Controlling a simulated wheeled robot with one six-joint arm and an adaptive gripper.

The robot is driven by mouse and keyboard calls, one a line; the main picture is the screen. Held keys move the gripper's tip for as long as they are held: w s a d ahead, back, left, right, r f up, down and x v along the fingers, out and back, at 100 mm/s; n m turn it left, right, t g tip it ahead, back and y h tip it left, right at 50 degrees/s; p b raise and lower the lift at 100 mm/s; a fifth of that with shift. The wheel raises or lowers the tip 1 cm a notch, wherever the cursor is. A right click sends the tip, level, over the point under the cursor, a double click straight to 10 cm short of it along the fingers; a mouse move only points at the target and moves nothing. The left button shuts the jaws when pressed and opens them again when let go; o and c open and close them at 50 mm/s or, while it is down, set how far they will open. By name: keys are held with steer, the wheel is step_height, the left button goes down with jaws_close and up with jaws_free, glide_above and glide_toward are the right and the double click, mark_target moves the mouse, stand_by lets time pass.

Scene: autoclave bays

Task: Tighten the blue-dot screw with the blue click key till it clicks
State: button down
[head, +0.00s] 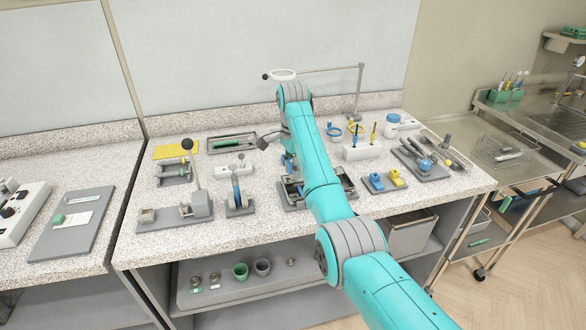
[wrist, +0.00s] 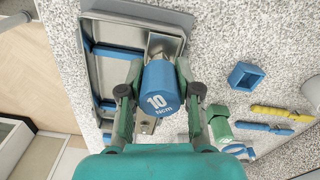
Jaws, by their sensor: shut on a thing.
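The blue click key (wrist: 158,88), a blue cylinder marked "10 Ncm", stands between the two fingers of my gripper (wrist: 160,76) in the wrist view. The fingers are shut on its sides. Its lower end is hidden under its own head. A metal block (wrist: 166,44) shows just beyond the key, at the edge of a grey tray (wrist: 88,60) with blue bars. The blue-dot screw is not visible, and I cannot tell whether the key touches it. In the head view my arm hides the gripper and key, over the grey tray (head: 345,190) in mid bench.
A white stand (head: 362,153) with blue and yellow tools is right of my arm. Blue (head: 372,182) and yellow (head: 396,178) blocks sit nearer the front edge. A lever press (head: 200,205) stands left. Some speckled bench top between them is bare.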

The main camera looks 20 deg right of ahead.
steer(key=m, duration=0.3)
stand_by(0.4)
steer(key=shift+m, duration=1.8)
steer(key=shift+m, duration=1.8)
